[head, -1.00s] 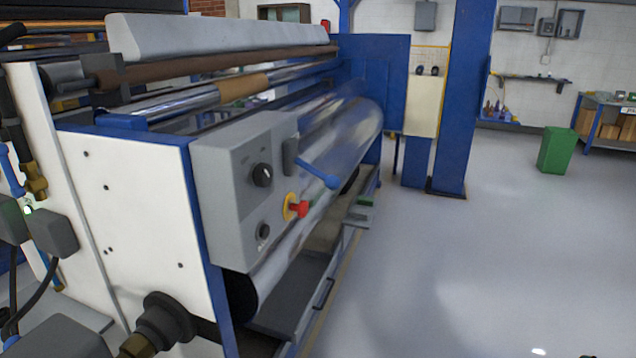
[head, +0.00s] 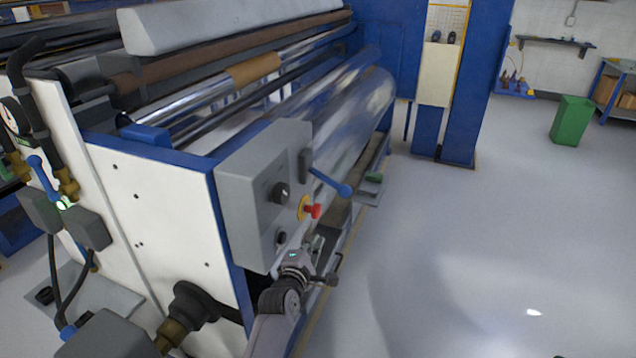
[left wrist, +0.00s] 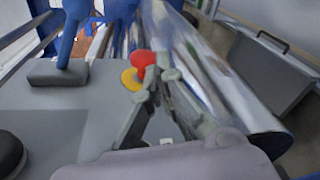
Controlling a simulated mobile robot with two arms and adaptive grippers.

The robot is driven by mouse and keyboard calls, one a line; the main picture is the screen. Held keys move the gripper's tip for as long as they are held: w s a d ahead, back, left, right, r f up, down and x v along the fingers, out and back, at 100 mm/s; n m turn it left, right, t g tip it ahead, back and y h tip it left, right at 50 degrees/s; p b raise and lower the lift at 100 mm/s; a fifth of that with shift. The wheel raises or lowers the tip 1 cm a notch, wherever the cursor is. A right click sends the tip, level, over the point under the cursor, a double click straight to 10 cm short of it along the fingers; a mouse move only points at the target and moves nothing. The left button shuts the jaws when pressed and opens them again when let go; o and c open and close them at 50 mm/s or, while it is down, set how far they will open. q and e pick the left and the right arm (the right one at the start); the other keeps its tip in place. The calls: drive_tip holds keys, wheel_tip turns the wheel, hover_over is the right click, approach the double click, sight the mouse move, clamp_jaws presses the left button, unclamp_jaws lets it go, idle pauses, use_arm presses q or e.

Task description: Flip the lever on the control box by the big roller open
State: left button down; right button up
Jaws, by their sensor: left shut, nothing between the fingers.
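The grey control box (head: 262,190) is fixed to the end of the big roller machine. Its blue lever (head: 331,183) comes out of a dark grey mount on the box's right side and slants down to the right. My left gripper (head: 318,240) is below the lever and the red button, by the box's lower right edge. In the left wrist view, its fingers (left wrist: 160,78) come together, shut and empty. The lever (left wrist: 73,32) stands at upper left there, apart from the fingers. My right gripper is not in view.
A red button (head: 315,211) on a yellow ring sits between lever and gripper; it also shows near the fingertips in the left wrist view (left wrist: 142,60). The big shiny roller (head: 350,125) runs behind the box. Open floor lies to the right, with a green bin (head: 572,120) farther back.

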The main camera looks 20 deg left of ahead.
sight(317, 208)
use_arm(q)
wheel_tip(317, 208, up, 7)
drive_tip(key=a+n+t, duration=0.1)
drive_tip(key=a+n, duration=0.1)
drive_tip(key=shift+w+f+y+p, duration=0.15)
drive_tip(key=shift+w+y+p, duration=0.15)
drive_tip(key=shift+w, duration=0.05)
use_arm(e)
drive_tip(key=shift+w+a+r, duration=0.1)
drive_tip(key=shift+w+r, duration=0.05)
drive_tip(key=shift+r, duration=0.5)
use_arm(q)
drive_tip(key=w+b, duration=0.2)
drive_tip(key=w, duration=0.1)
drive_tip(key=w+f+b, duration=0.1)
drive_tip(key=w+b, duration=0.2)
drive_tip(key=w+a+b, duration=0.1)
drive_tip(key=w+b, duration=0.2)
drive_tip(key=shift+w+f, duration=0.15)
drive_tip(key=shift+w, duration=0.25)
drive_tip(key=d+r+p, duration=0.2)
drive_tip(key=d, duration=0.1)
drive_tip(key=shift+s+d+r, duration=0.2)
drive_tip(key=shift+s+d, duration=0.05)
drive_tip(key=shift+s, duration=0.15)
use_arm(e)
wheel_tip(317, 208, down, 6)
